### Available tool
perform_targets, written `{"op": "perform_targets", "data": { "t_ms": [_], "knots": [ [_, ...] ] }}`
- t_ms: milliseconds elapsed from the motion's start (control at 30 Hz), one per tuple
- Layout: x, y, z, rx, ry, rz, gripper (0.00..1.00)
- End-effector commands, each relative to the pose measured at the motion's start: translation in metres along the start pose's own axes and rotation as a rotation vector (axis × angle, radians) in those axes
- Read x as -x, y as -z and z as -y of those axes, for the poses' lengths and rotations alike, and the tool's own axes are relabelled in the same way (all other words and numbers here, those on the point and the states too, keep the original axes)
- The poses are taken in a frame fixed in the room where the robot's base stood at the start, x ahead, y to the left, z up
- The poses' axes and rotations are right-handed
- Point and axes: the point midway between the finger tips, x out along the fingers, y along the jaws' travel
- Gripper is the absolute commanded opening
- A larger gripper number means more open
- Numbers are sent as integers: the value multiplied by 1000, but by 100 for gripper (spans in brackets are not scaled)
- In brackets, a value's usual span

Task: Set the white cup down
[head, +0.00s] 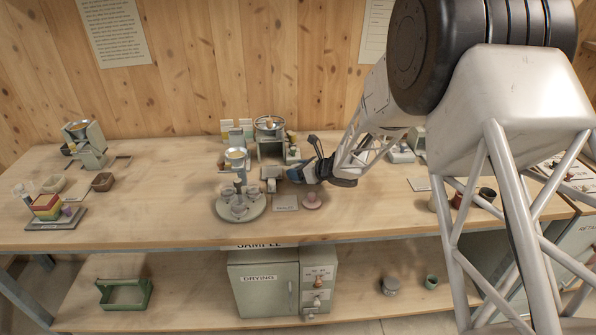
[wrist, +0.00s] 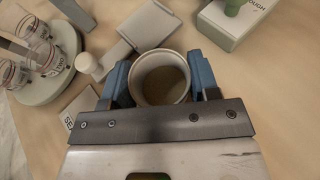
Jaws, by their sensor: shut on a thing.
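The white cup (wrist: 163,76) is between the two blue fingers of my gripper (wrist: 161,88) in the wrist view. My gripper is shut on it, one finger on each side. The cup's round mouth faces the wrist camera, and brownish material shows inside. In the head view my gripper (head: 306,173) is over the middle of the bench, right of the round carousel. The cup is too small and hidden there to make out. Whether its base touches the bench or hangs above it I cannot tell.
The carousel (wrist: 50,92) with several glass jars stands left of the cup. Bare bench shows right.

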Motion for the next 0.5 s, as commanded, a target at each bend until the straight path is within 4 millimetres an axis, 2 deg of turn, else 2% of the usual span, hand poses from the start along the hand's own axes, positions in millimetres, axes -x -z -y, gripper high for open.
{"op": "perform_targets", "data": {
  "t_ms": [500],
  "knots": [
    [-2,5,0,1,0,1,32]
  ]
}}
